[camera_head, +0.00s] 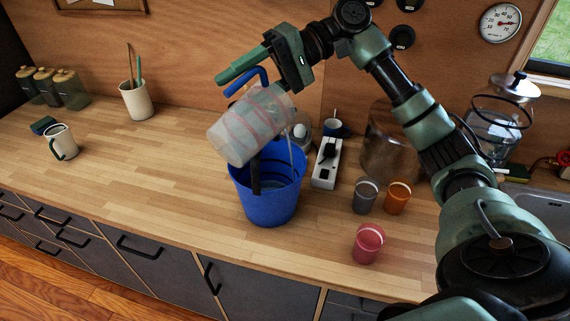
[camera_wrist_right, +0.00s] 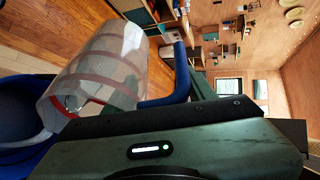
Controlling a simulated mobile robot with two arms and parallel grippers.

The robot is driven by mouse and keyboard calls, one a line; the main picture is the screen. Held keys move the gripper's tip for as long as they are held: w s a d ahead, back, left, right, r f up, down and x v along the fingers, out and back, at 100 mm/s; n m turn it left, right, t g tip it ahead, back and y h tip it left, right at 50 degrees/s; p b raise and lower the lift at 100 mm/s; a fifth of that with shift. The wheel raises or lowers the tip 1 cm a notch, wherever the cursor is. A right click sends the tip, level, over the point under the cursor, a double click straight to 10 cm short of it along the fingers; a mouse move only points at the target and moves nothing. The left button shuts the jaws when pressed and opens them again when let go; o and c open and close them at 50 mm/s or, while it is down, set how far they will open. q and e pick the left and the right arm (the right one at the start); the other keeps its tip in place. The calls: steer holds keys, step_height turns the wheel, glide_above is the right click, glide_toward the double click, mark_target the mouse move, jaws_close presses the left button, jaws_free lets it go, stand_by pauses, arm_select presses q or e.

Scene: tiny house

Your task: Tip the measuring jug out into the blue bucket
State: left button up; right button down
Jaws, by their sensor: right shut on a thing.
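The measuring jug (camera_head: 248,124) is translucent with reddish bands and a blue handle (camera_head: 247,80). It is tilted steeply in the air, over the back left of the blue bucket's rim. The blue bucket (camera_head: 270,205) stands upright on the wooden counter. My right gripper (camera_head: 252,76) is shut on the jug's handle, above the bucket. In the right wrist view, the jug (camera_wrist_right: 100,65) lies slanted beside the blue handle (camera_wrist_right: 180,75), with part of the bucket (camera_wrist_right: 20,115) at the left edge. My left gripper is not in view.
Grey (camera_head: 365,197), orange (camera_head: 397,199) and red (camera_head: 368,243) cups stand further right. A mug (camera_head: 60,142) and a utensil pot (camera_head: 136,101) are at the left. The counter left of the bucket is clear.

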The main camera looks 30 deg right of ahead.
steer(key=shift+w+d+r+b, duration=0.15)
steer(key=shift+d+b, duration=0.15)
steer(key=shift+d, duration=0.2)
steer(key=shift+d+y, duration=0.2)
steer(key=shift+y, duration=0.3)
